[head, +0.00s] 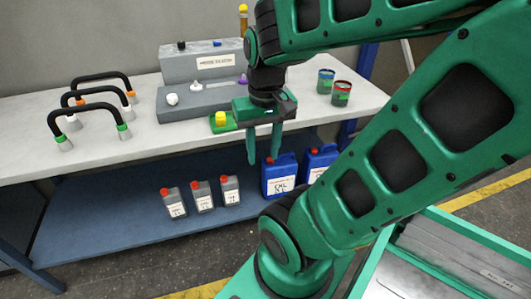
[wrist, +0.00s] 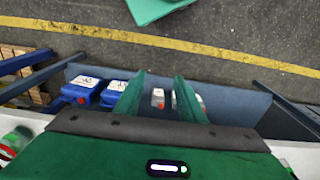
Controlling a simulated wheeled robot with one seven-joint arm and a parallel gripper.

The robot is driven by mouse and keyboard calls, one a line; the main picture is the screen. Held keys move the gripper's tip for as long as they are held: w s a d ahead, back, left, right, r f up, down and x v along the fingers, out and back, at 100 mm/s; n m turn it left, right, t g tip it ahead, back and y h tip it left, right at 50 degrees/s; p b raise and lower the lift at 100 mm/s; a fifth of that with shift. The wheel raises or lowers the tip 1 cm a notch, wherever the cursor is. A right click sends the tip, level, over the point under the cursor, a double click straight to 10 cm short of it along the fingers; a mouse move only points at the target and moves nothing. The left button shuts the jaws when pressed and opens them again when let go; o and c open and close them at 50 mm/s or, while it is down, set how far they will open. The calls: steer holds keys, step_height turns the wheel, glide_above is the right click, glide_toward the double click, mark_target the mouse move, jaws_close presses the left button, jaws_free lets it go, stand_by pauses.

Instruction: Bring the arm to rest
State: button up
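My gripper (head: 264,160) hangs from my green arm at the front edge of the white tabletop (head: 160,133), fingers pointing down. The two green fingers are apart, with nothing between them. In the wrist view my gripper (wrist: 159,75) also shows two separated fingers with an empty gap, seen over the lower shelf and floor. My arm is bent, its upper links crossing the right side of the head view.
Black hose loops (head: 100,77), a grey stepped block (head: 200,65) and two cans (head: 341,94) stand on the tabletop. A yellow-capped item (head: 221,119) is close beside my gripper. Blue jugs (head: 279,177) and grey red-capped bottles (head: 202,196) stand on the lower blue shelf (head: 100,215).

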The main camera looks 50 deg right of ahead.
steer(key=shift+s+a+r+g, duration=0.1)
steer(key=shift+s+g, duration=0.05)
steer(key=shift+s, duration=0.4)
steer(key=shift+s+a+r+g, duration=0.1)
steer(key=shift+s+g, duration=0.05)
steer(key=shift+s, duration=0.4)
stand_by(0.5)
